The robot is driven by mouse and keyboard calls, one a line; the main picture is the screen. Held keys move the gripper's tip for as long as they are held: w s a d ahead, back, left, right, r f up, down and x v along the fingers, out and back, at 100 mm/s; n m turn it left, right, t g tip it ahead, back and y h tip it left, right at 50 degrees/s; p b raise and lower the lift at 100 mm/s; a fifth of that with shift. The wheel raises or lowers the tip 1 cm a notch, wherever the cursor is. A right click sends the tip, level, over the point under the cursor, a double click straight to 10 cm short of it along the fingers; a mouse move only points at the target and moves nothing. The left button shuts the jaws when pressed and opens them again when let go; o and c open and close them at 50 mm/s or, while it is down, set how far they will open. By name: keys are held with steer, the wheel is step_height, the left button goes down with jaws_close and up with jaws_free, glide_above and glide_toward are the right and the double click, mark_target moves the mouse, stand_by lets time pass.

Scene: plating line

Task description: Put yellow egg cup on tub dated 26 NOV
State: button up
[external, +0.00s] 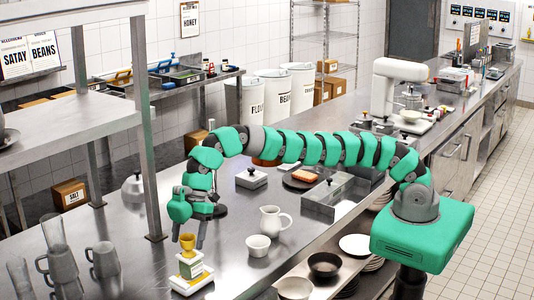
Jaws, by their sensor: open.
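The yellow egg cup (188,242) stands upright on top of a small stack of tubs (191,272) at the front of the steel counter. The stack has white, green and yellowish parts; no date on it is readable at this size. My gripper (189,240) points down at the egg cup, with its fingers open on either side of the cup's upper part. I cannot tell whether a finger touches the cup.
A white bowl (258,245) and a white jug (274,220) stand to the right. Grey mugs (103,259) and glasses (54,232) stand at the left, near a shelf post (147,150). Clear counter lies between the stack and the bowl.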

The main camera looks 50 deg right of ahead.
steer(key=v, duration=0.9)
steer(key=shift+b, duration=0.45)
steer(key=shift+d, duration=0.1)
steer(key=w+d+r+m+t, duration=0.7)
steer(key=w+d+r+m, duration=0.1)
steer(key=w+d+r, duration=1.05)
steer(key=w+d+r+m+t+h, duration=0.1)
steer(key=w+d+r+m+t, duration=0.15)
steer(key=d+r, duration=0.7)
steer(key=s+d+r+m+t+h, duration=0.1)
steer(key=s+d+r+m, duration=0.1)
steer(key=d+r, duration=0.35)
steer(key=s+d+r+m+t, duration=0.1)
steer(key=d+r+m, duration=0.1)
steer(key=d, duration=0.6)
steer(key=s+d+r+m+t+h, duration=0.1)
steer(key=s+d+r+m+t, duration=0.1)
steer(key=d+r, duration=0.35)
steer(key=s+d+r+m+t, duration=0.1)
steer(key=s+d+r+m, duration=0.1)
steer(key=s+d, duration=0.4)
steer(key=s+d+r+m+t+h, duration=0.1)
steer(key=s+d+r+m+t, duration=0.1)
steer(key=s+d, duration=0.5)
steer(key=shift+s+d+r+h, duration=0.3)
steer(key=shift+d+r, duration=0.15)
steer(key=shift+d, duration=0.55)
